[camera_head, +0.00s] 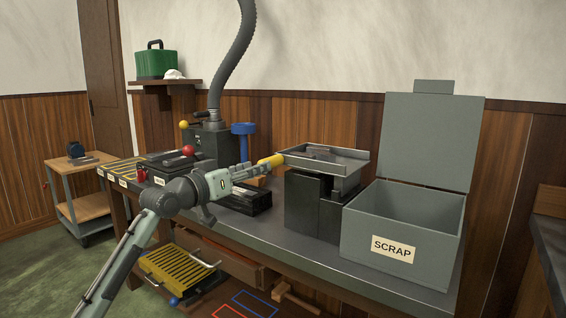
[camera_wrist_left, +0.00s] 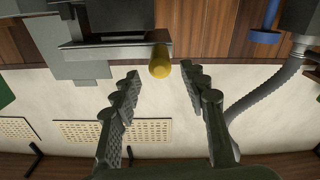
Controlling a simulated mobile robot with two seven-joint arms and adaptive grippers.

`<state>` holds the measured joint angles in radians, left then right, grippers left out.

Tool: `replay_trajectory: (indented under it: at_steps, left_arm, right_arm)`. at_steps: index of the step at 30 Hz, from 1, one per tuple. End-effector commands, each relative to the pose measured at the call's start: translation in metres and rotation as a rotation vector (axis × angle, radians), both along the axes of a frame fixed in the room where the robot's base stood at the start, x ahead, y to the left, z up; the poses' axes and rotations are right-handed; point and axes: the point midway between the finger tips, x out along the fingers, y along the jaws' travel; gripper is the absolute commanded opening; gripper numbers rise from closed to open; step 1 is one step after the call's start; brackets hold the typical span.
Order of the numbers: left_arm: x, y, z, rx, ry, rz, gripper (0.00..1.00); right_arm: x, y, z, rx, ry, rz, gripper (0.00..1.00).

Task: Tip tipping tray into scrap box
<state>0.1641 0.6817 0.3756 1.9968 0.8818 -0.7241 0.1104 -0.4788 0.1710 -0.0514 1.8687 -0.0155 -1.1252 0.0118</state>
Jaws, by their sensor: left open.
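The tipping tray (camera_head: 340,155) is a shallow grey metal tray, level on a black stand (camera_head: 308,205), with a yellow handle (camera_head: 271,160) pointing left. My left gripper (camera_head: 252,171) is open at the handle's left end. In the left wrist view the handle end (camera_wrist_left: 160,65) shows between the two open fingertips, with space on both sides. The scrap box (camera_head: 364,264) is a grey bin labelled SCRAP, right of the tray, with its lid (camera_head: 427,138) standing open. The visible part of its inside looks empty. My right gripper is in neither view.
A black machine with a red knob (camera_head: 188,151) and a ribbed hose (camera_head: 232,60) stands left on the bench. A blue-topped post (camera_head: 243,129) stands behind my gripper. An open drawer (camera_head: 215,258) and a yellow rack (camera_head: 178,269) are below the bench top.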

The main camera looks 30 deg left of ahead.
Motion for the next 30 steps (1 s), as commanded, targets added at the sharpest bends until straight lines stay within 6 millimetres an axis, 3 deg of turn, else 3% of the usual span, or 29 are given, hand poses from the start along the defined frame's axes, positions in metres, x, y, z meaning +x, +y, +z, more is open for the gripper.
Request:
replay_trajectory:
  at_steps: [6, 12, 23, 30]
  left_arm:
    - [0.037, -0.003, 0.002, -0.002, -0.001, 0.000, 0.44]
    - [0.060, -0.005, 0.000, -0.001, 0.002, 0.001, 0.44]
    - [0.066, -0.006, -0.002, 0.001, 0.003, 0.000, 0.44]
    - [0.066, -0.006, -0.002, 0.001, 0.003, 0.000, 0.14]
  right_arm:
    - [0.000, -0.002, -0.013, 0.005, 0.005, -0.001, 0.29]
    - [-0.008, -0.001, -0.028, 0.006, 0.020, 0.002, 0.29]
    - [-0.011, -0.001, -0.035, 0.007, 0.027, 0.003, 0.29]
    - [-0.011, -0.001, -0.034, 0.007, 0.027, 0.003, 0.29]
